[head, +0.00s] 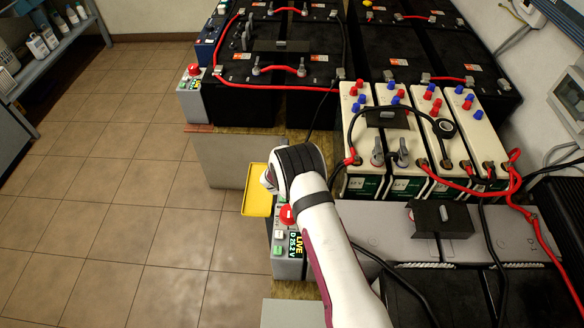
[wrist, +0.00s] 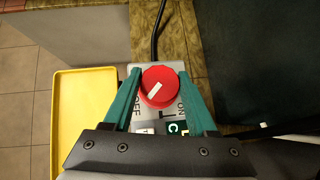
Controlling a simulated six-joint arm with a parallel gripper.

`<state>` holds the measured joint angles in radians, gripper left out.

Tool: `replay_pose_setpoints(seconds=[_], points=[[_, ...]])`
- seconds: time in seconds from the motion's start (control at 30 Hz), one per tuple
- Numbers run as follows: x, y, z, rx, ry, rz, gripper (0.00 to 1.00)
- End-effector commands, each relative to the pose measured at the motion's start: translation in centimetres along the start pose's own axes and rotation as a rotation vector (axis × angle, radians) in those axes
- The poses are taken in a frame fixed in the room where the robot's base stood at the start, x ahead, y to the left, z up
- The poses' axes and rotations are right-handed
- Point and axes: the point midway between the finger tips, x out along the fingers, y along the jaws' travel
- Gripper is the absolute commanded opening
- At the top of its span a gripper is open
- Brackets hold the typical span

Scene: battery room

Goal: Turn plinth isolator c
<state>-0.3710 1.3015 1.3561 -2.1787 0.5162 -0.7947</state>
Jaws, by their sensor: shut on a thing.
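The isolator's red round knob (wrist: 158,87) sits on a grey panel with OFF at its left, ON at its right and a C label (wrist: 175,128) below. Its white mark slants from lower left to upper right. My gripper (wrist: 160,75) has its green fingers on either side of the knob, shut on it. In the head view the red knob (head: 287,215) shows on the grey isolator box (head: 289,268), beside a display reading LIVE and 25.2 V. My arm hides the fingers there.
A yellow tray (head: 257,190) lies left of the isolator box; it also shows in the wrist view (wrist: 82,120). Cream batteries (head: 400,150) with cables stand to the right. Another red-knobbed box (head: 192,90) stands further back. Tiled floor at left is clear.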

Motion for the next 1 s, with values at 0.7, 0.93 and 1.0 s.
replay_pose_setpoints(seconds=[0.7,0.93,1.0], points=[[0.04,0.10,-0.06,0.341,0.015,-0.341,0.02],[0.06,0.10,-0.07,0.427,0.019,-0.428,0.02],[0.06,0.08,-0.06,0.446,0.020,-0.446,0.02]])
